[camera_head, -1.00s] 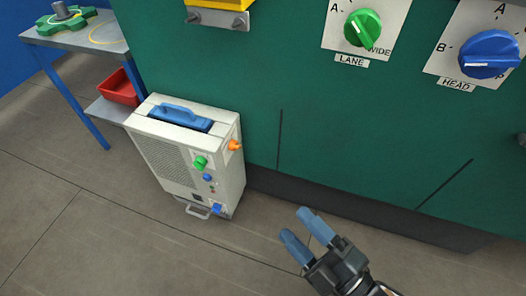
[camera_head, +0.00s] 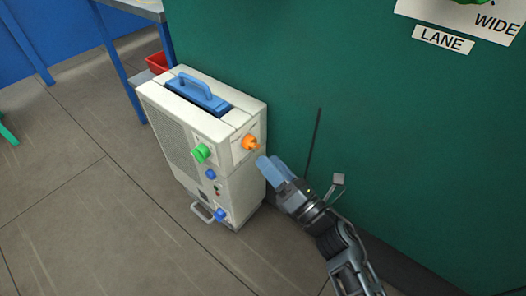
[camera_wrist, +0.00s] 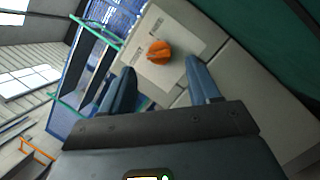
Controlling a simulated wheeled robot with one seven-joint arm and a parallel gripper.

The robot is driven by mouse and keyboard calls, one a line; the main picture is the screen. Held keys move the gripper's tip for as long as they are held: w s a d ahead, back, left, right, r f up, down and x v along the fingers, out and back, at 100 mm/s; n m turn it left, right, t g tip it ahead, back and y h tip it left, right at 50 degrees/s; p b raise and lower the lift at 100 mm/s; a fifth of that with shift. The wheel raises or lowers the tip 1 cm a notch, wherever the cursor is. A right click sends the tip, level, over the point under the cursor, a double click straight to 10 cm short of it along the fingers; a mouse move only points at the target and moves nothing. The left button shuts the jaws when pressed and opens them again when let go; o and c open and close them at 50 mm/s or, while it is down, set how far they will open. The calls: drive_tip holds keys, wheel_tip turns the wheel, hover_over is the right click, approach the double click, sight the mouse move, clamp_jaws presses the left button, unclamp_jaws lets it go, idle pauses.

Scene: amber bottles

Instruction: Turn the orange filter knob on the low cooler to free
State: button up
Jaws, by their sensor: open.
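The low cooler (camera_head: 188,120) is a cream box standing on the floor against the green machine. The orange filter knob (camera_head: 250,143) sticks out from its right side near the top. In the wrist view the orange knob (camera_wrist: 159,51) sits on a pale label plate, ahead of and between my fingers. The label's writing is too small to read. My gripper (camera_head: 272,170) is open and empty, with blue fingertips close to the knob, just right of and below it. In the wrist view my gripper (camera_wrist: 160,88) shows a gap between the fingertips and the knob, apparently without contact.
A green knob (camera_head: 201,153) and blue knobs (camera_head: 219,215) are on the cooler's front. A blue handle (camera_head: 203,92) stands on its top. The green machine wall (camera_head: 400,150) rises close behind my arm. A red bin (camera_head: 157,62) is behind the cooler.

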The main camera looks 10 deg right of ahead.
sight(252, 144)
drive_tip(key=shift+b+x, duration=0.45)
drive_tip(key=shift+x, duration=2.15)
drive_tip(key=shift+c, duration=0.3)
drive_tip(key=c, duration=0.9)
